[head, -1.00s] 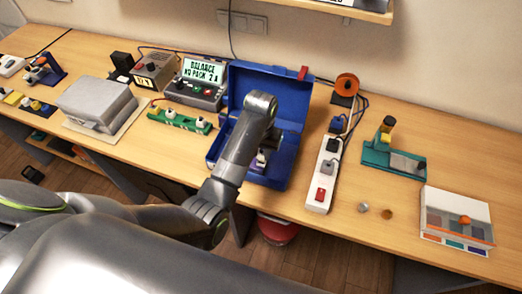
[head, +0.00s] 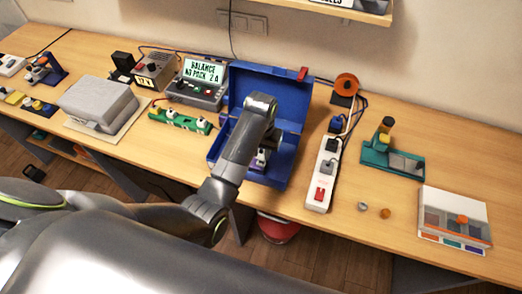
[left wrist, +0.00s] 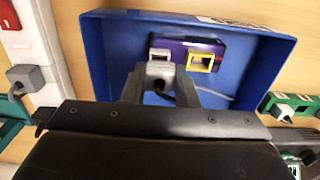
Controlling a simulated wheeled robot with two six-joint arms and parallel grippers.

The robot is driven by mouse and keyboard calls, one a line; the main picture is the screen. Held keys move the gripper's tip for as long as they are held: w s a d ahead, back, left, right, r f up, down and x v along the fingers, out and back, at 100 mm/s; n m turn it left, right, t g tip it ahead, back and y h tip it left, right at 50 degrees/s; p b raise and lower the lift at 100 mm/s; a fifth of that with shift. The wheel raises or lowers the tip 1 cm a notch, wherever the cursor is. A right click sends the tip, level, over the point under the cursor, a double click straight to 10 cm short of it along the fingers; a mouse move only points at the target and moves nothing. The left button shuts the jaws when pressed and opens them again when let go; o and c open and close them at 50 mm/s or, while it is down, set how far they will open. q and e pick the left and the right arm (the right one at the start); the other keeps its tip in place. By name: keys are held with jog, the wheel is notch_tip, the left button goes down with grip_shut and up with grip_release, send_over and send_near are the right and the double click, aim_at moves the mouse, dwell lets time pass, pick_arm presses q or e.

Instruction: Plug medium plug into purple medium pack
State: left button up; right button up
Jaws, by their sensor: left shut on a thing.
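The purple pack (left wrist: 176,46) lies inside the blue case (left wrist: 107,64) in the left wrist view. It has a yellow-framed socket (left wrist: 201,63) and a pale grey socket (left wrist: 160,54). My left gripper (left wrist: 160,80) is shut on a grey plug (left wrist: 158,70) with a black cable, in front of the pale socket. I cannot tell whether plug and socket touch. In the head view my left arm reaches into the open blue case (head: 292,137) and hides most of the pack and the gripper. My right gripper is not in view.
A white power strip (head: 319,184) with plugs stands right of the case. A green strip (head: 182,122) and a display box reading "BALANCE" (head: 197,90) stand to its left. The case's raised lid (head: 285,90) is behind my arm.

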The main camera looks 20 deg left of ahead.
pick_arm(q)
jog(key=shift+p, duration=0.4)
jog(key=shift+f+b, duration=0.65)
jog(key=shift+f, duration=0.7)
dwell(0.3)
jog(key=o, duration=1)
